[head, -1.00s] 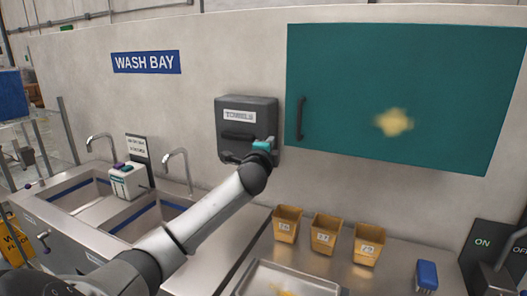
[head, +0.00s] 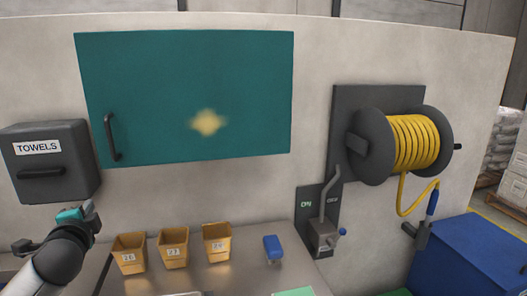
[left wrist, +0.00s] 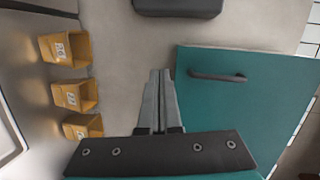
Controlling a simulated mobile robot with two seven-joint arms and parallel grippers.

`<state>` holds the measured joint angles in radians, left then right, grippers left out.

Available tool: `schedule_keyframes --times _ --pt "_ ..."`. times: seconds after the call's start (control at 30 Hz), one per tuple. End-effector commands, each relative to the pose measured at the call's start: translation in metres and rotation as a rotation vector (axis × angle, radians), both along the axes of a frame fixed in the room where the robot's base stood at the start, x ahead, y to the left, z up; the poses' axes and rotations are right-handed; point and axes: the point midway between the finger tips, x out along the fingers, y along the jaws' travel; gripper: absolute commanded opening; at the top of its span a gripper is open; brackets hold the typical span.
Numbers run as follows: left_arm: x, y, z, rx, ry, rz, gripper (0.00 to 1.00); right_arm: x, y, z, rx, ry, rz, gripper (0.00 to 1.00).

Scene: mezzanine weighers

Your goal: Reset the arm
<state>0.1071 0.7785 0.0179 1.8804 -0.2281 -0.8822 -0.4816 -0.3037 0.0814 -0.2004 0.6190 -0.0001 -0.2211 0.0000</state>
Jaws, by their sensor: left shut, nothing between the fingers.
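My left arm comes in at the lower left of the head view, and its gripper (head: 76,214) is in front of the wall just below the dark towel dispenser (head: 50,160). In the left wrist view the gripper's two fingers (left wrist: 160,76) lie together, shut with nothing between them. The teal wall cabinet (head: 190,95), with a dark handle and a yellow smudge, is to the right of the gripper; it also fills the right of the left wrist view (left wrist: 240,120). My right gripper does not show.
Three yellow bins (head: 173,254) stand on the metal counter (head: 145,283) below the cabinet, with a blue object (head: 272,249) to their right. A lever switch (head: 322,230), a yellow hose reel (head: 415,145) and a blue box (head: 470,255) are further right.

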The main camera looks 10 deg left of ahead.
Motion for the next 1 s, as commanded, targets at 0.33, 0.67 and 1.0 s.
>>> schedule_keyframes --times 0.33,0.67,1.0 --pt "-0.121 -0.151 -0.183 -0.636 0.299 0.098 0.0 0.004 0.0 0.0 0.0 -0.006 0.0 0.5" --pt "-0.239 -0.249 -0.234 -1.04 0.521 0.293 0.0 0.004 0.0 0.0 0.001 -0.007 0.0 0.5" --pt "-0.296 -0.295 -0.266 -1.223 0.642 0.436 0.0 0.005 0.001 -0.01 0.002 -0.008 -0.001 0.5"
